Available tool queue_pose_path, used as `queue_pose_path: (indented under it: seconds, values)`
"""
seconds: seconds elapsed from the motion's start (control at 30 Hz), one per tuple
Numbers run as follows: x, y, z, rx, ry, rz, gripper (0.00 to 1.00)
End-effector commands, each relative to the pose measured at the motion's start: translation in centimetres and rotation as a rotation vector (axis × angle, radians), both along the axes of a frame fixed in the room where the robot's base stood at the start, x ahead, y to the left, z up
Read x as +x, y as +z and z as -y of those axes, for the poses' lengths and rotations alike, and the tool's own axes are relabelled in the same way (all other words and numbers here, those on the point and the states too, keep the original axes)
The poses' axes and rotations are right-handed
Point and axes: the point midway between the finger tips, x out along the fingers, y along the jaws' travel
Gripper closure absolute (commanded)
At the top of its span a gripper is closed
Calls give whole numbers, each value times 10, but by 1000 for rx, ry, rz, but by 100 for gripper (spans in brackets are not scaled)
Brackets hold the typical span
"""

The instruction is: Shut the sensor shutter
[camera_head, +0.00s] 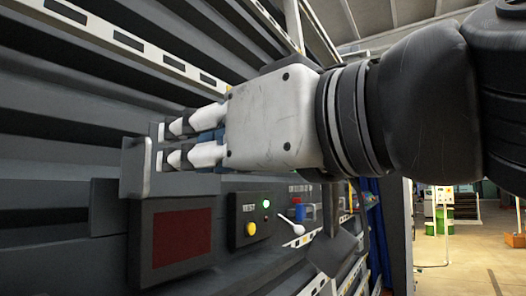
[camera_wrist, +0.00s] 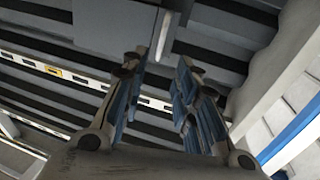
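The sensor unit is a dark grey box on the wall with a dark red window (camera_head: 182,236), which is uncovered in the head view. A grey plate with an upright, light-edged tab (camera_head: 135,168), apparently the shutter and its handle, sits just above the window. My gripper (camera_head: 163,146) points left, with its fingertips close to the tab. In the wrist view my gripper (camera_wrist: 160,66) has its fingers apart. The tab's light edge (camera_wrist: 165,35) shows just ahead of the gap between them. I cannot tell whether a finger touches it.
Right of the window is a control box (camera_head: 250,218) with a lit green light and a yellow button. A white lever (camera_head: 291,225) and a blue-and-red part (camera_head: 299,208) are further right. Ribbed dark wall lies behind. Open floor (camera_head: 462,262) shows at right.

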Motion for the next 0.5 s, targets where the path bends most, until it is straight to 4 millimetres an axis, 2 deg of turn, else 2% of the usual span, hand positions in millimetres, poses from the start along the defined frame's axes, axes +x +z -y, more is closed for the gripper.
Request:
queue_pose_path:
  seconds: [0.3, 0.5]
  values:
    - [38, 1, -51, -3, 6, -3, 72]
    - [56, 1, -72, -1, 2, 0, 72]
